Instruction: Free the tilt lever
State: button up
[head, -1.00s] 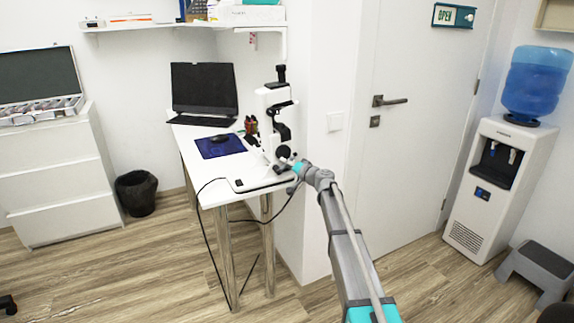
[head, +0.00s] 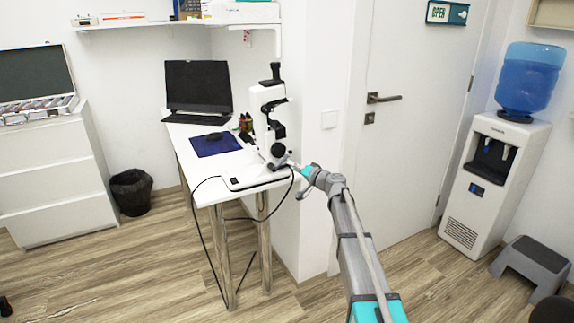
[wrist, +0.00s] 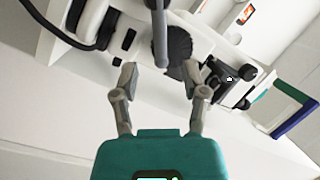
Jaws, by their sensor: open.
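The white and black eye-test instrument (head: 262,100) stands upright on the corner of the white desk. My gripper (head: 292,164) is at its lower right side, small in the head view. In the wrist view my open gripper (wrist: 159,76) has its two grey fingers apart with nothing held. A grey rod (wrist: 160,35), perhaps the tilt lever, hangs from the top edge, its lower end near the gap between the fingertips. A dark ribbed knob (wrist: 179,48) lies behind and right of the rod. I cannot tell whether the fingers touch either.
A black cable (wrist: 62,32) loops at the upper left of the wrist view. The desk (head: 185,133) also bears a laptop (head: 198,86) and a blue mat (head: 215,144). A wall corner and door (head: 410,130) stand right of the desk. A water cooler (head: 490,185) is farther right.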

jog(key=shift+v, duration=2.65)
jog(key=c, duration=0.3)
jog(key=shift+s+a+f, duration=0.1)
jog(key=shift+s+f, duration=0.05)
jog(key=shift+s, duration=0.15)
jog(key=shift+c, duration=1.3)
jog(key=s+f+g, duration=0.1)
jog(key=s, duration=0.2)
jog(key=s+a+f+n+g, duration=0.1)
jog(key=s+f, duration=0.1)
jog(key=s, duration=0.1)
jog(key=s+f+n+g+h, duration=0.1)
jog(key=s+f+g, duration=0.1)
jog(key=s, duration=0.1)
jog(key=shift+a+f, duration=0.15)
jog(key=shift+a, duration=0.05)
grip_shut()
jog(key=s+d+f+g+h, duration=0.3)
jog(key=s+d+f+h, duration=0.1)
jog(key=s, duration=0.6)
jog(key=s+d+f+g+h, duration=0.2)
jog(key=s+d+f+h, duration=0.2)
jog(key=s, duration=0.6)
jog(key=s+d+f+m+g+h, duration=0.1)
jog(key=s+d+f+g+h, duration=0.2)
jog(key=s, duration=0.7)
jog(key=shift+d+f+g+h, duration=0.3)
jog(key=shift+d+f+h, duration=0.2)
jog(key=shift+d+f, duration=0.6)
